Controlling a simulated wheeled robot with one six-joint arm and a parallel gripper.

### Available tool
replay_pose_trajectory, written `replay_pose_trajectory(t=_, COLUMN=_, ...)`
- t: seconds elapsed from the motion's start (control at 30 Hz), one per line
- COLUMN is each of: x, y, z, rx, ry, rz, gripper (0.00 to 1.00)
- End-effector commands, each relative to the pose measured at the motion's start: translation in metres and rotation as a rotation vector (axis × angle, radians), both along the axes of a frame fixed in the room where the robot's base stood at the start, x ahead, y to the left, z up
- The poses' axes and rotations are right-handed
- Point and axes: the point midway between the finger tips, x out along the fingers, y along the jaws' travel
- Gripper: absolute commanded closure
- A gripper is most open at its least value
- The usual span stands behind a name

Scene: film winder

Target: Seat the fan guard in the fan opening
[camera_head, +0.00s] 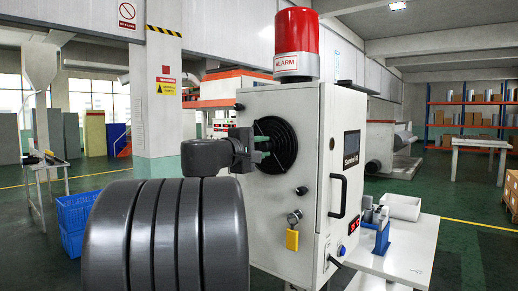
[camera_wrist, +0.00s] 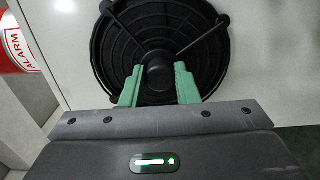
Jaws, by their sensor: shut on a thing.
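The fan guard (camera_wrist: 157,36) is a round black grille with rings and spokes around a central hub. In the head view the guard (camera_head: 285,145) is at the left face of the white cabinet, over the fan opening, which it largely hides. I cannot tell whether its rim is flush with the face or slightly off it. My gripper (camera_head: 264,144) comes in from the left. In the wrist view my gripper's green fingers (camera_wrist: 158,75) are on either side of the hub and shut on it.
A red alarm lamp (camera_head: 297,45) stands on the cabinet (camera_head: 305,190). A padlock with a yellow tag (camera_head: 292,240) hangs below the opening. A white table (camera_head: 407,262) with a tray (camera_head: 401,206) and a blue fixture (camera_head: 382,237) is at the right.

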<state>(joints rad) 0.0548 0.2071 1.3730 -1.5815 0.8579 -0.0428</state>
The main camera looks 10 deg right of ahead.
Motion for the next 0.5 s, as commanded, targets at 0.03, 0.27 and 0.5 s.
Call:
replay_pose_trajectory(t=0.03, x=0.0012, y=-0.0019, z=-0.0001, rx=0.0, ry=0.0, rz=-0.001, gripper=0.96)
replay_pose_trajectory(t=0.27, x=0.001, y=-0.0013, z=0.0, rx=0.0, ry=0.0, rz=0.0, gripper=0.47)
replay_pose_trajectory(t=0.5, x=-0.0002, y=0.0006, z=-0.0003, rx=0.0, ry=0.0, rz=0.001, gripper=0.47)
